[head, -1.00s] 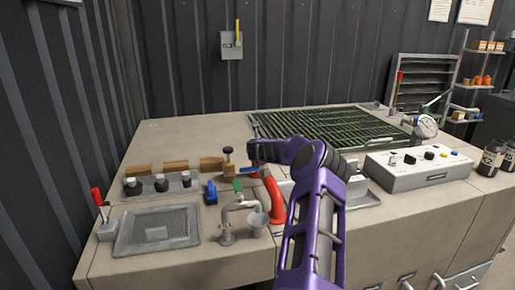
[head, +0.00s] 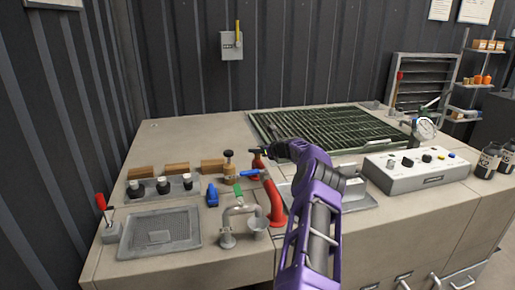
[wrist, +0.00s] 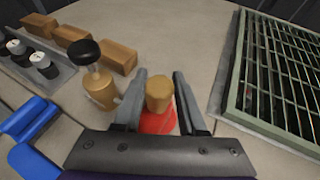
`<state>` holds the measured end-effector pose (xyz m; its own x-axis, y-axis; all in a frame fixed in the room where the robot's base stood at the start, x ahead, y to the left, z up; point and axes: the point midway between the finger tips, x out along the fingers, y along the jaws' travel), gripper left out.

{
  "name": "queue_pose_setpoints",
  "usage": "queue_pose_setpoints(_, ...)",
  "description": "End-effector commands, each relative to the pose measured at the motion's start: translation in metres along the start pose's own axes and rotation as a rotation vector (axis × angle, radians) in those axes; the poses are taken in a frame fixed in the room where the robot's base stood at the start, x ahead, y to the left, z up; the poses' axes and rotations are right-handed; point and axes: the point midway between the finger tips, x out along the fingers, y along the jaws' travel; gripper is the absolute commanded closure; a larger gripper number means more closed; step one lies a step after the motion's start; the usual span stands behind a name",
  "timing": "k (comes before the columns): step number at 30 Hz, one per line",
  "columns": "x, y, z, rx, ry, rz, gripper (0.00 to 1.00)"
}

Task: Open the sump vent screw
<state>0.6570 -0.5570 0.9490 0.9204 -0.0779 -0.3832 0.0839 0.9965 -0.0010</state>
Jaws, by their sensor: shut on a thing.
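In the wrist view a brass cylindrical screw (wrist: 159,92) stands upright on a red body (wrist: 158,122). My gripper (wrist: 157,97) has one grey finger on each side of it and is shut on it. In the head view my gripper (head: 272,148) is at the red fitting (head: 258,162) behind the curved red pipe (head: 275,205). The brass screw is hidden there by my gripper.
A brass valve with a black knob (wrist: 92,75) stands close left of my gripper. A green grating (head: 325,128) lies behind to the right.

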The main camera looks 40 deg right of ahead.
Motion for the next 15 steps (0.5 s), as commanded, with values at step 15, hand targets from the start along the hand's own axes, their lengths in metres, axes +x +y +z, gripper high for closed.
queue_pose_setpoints(15, 0.0007, 0.0000, -0.0001, -0.038, -0.001, 0.090, 1.00)
